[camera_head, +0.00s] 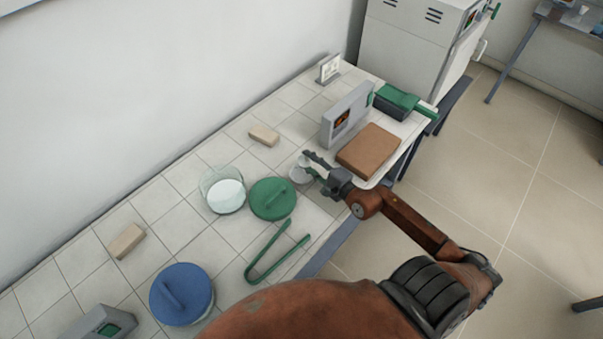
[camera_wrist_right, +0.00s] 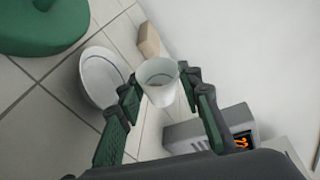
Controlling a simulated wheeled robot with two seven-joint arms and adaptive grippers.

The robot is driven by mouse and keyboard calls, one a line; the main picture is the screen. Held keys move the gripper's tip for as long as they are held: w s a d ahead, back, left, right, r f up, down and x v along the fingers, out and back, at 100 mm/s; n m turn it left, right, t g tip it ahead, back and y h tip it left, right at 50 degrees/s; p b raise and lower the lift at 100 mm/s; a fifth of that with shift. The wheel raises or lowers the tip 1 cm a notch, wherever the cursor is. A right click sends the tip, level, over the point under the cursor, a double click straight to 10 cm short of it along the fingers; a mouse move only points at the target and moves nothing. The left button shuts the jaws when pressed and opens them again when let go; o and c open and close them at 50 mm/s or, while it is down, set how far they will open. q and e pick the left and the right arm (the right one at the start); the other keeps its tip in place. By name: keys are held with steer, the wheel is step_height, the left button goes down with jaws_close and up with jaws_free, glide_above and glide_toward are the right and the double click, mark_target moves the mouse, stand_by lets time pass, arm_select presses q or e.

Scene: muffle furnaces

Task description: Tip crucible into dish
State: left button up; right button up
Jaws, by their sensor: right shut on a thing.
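A small white crucible (camera_wrist_right: 159,82) is held between the two fingers of my right gripper (camera_wrist_right: 162,92). In the wrist view I see into its open mouth; its contents are not clear. A shallow white dish (camera_wrist_right: 103,77) lies on the tiled top, left of the crucible and apart from it in that view. In the head view the dish (camera_head: 298,175) is beside the tips of my right gripper (camera_head: 312,164), partly hidden, and the crucible (camera_head: 304,160) is a small pale shape there. My left gripper is not in view.
A green lid (camera_head: 272,198) and a glass bowl (camera_head: 223,192) of white material stand left of the dish. Green tongs (camera_head: 277,252) lie in front. A brown block (camera_head: 368,150) and a grey unit with an orange display (camera_head: 346,116) stand to the right. A blue lid (camera_head: 181,294) is nearer.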

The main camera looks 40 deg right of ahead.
steer(key=shift+a+f+n, duration=0.1)
steer(key=shift+f+n, duration=0.05)
steer(key=shift+n, duration=0.25)
steer(key=shift+s+a+n+t+b, duration=0.1)
steer(key=shift+a+n+t+b, duration=0.05)
steer(key=shift+n+t+b, duration=0.3)
steer(key=shift+n+h, duration=0.25)
steer(key=shift+h, duration=0.05)
steer(key=shift+a+n+t+b, duration=0.15)
steer(key=shift+n+t+b, duration=0.1)
steer(key=shift+n+b, duration=0.3)
steer(key=shift+s, duration=0.1)
